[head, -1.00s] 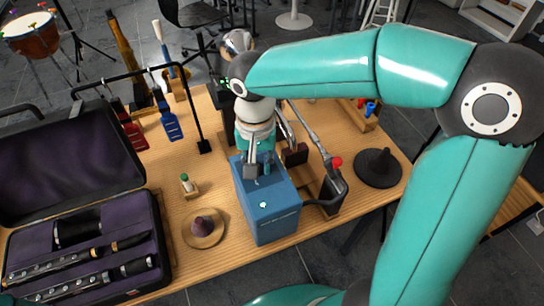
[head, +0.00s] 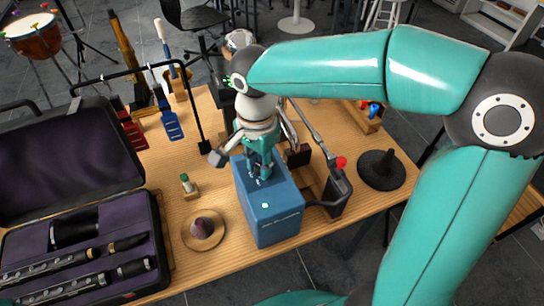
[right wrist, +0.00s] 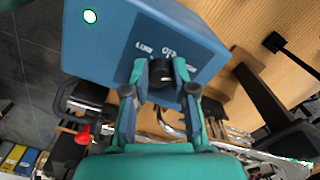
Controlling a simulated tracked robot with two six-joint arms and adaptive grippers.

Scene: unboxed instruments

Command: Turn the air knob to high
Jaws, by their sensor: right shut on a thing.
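The air knob (right wrist: 161,84) is a small black knob on top of a blue box (head: 275,215). The box also shows in the right wrist view (right wrist: 115,32), with white labels LOW and OFF beside the knob and a third label to their right that I cannot read clearly. My right gripper (head: 260,172) points down at the box's top from above. In the right wrist view its two teal fingers (right wrist: 161,78) are shut on the knob, one on each side. Any pointer mark on the knob is hidden. My left gripper is not in view.
A hose and a red-knobbed stand (head: 338,163) are close to the box's right. A black cone stand (head: 380,170) is farther right. A mouthpiece dish (head: 204,240), a small bottle (head: 186,183) and an open instrument case (head: 158,262) lie left. Bare wood (head: 195,155) shows between them.

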